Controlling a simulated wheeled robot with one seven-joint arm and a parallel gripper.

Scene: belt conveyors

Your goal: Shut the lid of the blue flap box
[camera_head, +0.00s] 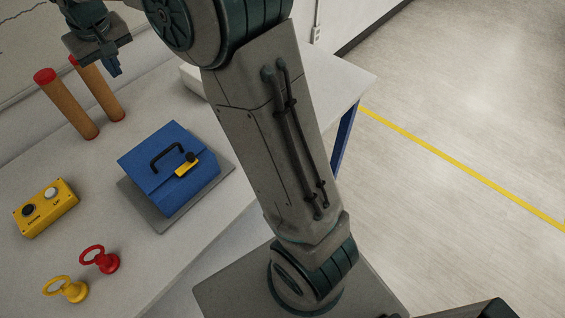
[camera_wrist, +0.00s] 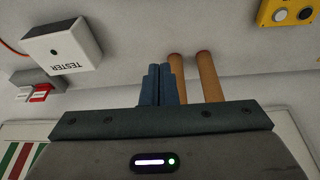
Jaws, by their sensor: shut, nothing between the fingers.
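The blue flap box (camera_head: 184,198) sits on a grey mat on the table in the head view. Its blue lid (camera_head: 150,150) appears to lie down flat over the box, with a black handle on top. The blue box does not show in the wrist view.
Two orange-brown cylinders (camera_head: 70,108) with red tops stand behind the box, close to my gripper. A yellow button box (camera_head: 46,208), a red ring handle (camera_head: 100,259) and a yellow one (camera_head: 66,289) are at left. A white tester box (camera_wrist: 62,45) shows in the wrist view.

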